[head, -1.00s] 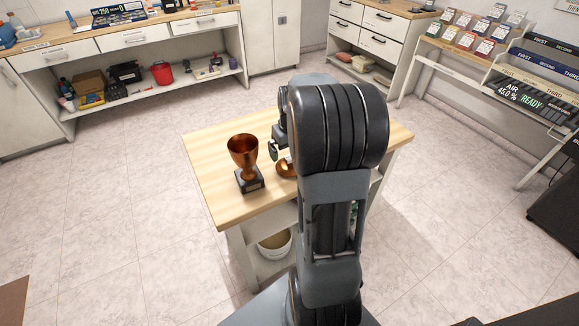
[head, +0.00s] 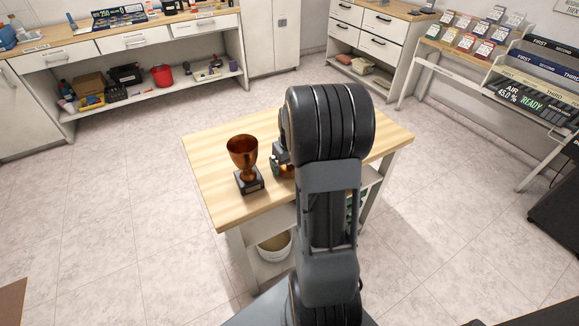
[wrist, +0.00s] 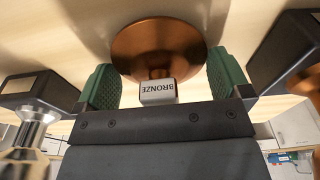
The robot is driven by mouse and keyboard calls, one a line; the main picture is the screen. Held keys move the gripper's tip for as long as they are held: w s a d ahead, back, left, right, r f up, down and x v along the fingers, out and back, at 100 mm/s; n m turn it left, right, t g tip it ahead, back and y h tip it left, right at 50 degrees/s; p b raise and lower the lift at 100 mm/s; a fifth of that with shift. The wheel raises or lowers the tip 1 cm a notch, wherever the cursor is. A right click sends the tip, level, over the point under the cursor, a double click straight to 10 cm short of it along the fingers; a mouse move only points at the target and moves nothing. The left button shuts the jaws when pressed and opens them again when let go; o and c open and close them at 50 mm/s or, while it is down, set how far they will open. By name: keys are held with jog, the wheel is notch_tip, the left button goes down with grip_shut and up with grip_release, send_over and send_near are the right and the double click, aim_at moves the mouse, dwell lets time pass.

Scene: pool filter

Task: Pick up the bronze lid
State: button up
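The bronze lid (wrist: 158,42) is a round copper-coloured disc on the wooden table, with a grey block lettered BRONZE (wrist: 158,92) at its knob. In the head view only a sliver of the lid (head: 288,172) shows, the rest hidden by my arm and gripper. My gripper (wrist: 163,78) is open, its green pads on either side of the lettered block with a gap on both sides. In the head view my gripper (head: 278,162) is low over the table, just right of the bronze cup (head: 243,153), which stands upright on a dark base.
The wrist view shows a silver cup (wrist: 30,132) on a dark base at left and another dark base (wrist: 290,52) at right, close to my gripper. The table (head: 215,165) is bare left of the bronze cup. A white bucket (head: 275,248) sits on the lower shelf.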

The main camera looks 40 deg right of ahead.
jog(key=c, duration=0.4)
jog(key=shift+r, duration=0.1)
